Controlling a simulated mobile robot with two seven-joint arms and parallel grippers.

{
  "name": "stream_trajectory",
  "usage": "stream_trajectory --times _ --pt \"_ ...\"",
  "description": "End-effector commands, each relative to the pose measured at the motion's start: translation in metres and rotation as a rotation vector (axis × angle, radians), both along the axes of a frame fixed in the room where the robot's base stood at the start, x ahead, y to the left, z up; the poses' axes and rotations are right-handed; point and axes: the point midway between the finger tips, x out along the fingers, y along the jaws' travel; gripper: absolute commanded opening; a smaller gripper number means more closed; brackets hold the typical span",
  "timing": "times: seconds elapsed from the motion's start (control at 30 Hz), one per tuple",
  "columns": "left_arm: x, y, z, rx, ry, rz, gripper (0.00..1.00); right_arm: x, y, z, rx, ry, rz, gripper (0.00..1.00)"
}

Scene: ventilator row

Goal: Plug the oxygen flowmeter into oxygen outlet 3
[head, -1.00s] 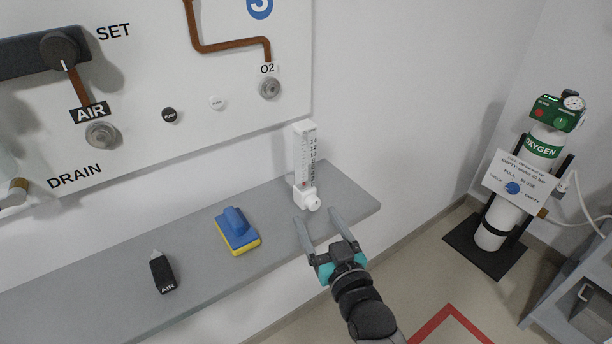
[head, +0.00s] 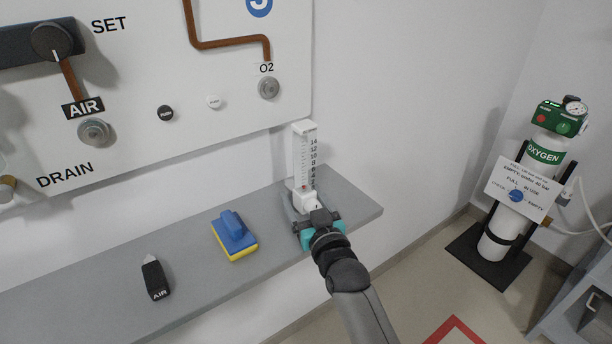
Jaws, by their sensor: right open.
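The white oxygen flowmeter (head: 304,158), with a clear scaled tube, stands upright on the grey shelf near its right end. My right gripper (head: 301,205) is open at the flowmeter's base, with a finger on each side of its lower body. Whether the fingers touch it cannot be told. The gripper body hides part of the flowmeter's lower front. The O2 outlet (head: 269,88) is a round metal socket on the white panel, up and left of the flowmeter. A blue sign with a partly cut-off number (head: 259,6) is above it. My left gripper is not in view.
The grey shelf (head: 205,285) also carries a blue and yellow sponge-like block (head: 234,237) and a black AIR plug (head: 155,279). An AIR outlet (head: 94,132) is on the panel at left. An oxygen cylinder (head: 515,205) stands on the floor at right.

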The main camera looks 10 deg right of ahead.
Motion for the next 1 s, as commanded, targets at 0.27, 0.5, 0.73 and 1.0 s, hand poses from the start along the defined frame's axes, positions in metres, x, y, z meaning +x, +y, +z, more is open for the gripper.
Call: stream_trajectory --times 0.27,0.5,0.73,1.0 --pt "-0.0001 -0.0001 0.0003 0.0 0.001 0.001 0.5 0.0011 0.0002 0.0004 0.001 -0.001 0.0 0.78" --pt "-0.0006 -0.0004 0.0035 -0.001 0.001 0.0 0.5 0.0009 0.0003 0.0011 0.0 0.0 0.0 0.78" --pt "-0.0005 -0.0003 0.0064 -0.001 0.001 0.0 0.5 0.0008 0.0005 0.0002 0.0 0.0 0.001 0.78" --pt "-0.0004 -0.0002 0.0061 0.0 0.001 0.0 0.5 0.0008 0.0004 0.0 0.0 0.0 0.0 0.62"
